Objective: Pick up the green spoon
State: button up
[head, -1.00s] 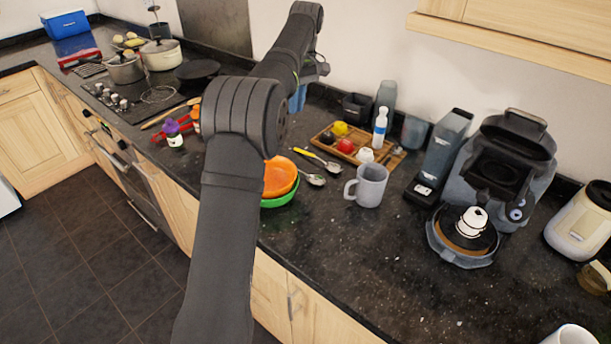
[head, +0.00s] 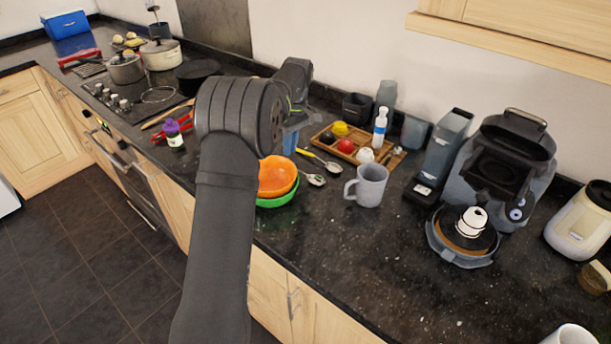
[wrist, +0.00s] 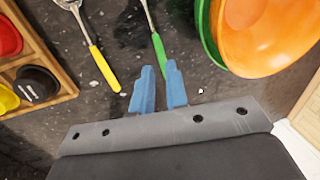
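The green spoon (wrist: 160,50) lies on the dark counter, its green handle pointing toward my gripper (wrist: 159,72) in the wrist view. My gripper is open, its two blue fingers apart and empty. In that view, the handle's end shows between the fingertips; I cannot tell how far above it they are. In the head view, the green spoon's metal bowl (head: 315,180) shows beside the orange bowl, and its handle is hidden. My gripper's blue fingers (head: 290,140) are partly hidden behind my arm there.
A yellow-handled spoon (wrist: 103,68) lies close beside the green one. An orange bowl (wrist: 262,35) inside a green bowl (wrist: 205,35) stands on the other side. A wooden tray (wrist: 65,85) with small items and a grey mug (head: 370,184) are nearby.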

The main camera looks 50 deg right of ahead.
jog(key=f, duration=0.2)
jog(key=a+f, duration=0.1)
jog(key=f, duration=0.2)
jog(key=shift+s, duration=0.15)
grip_shut()
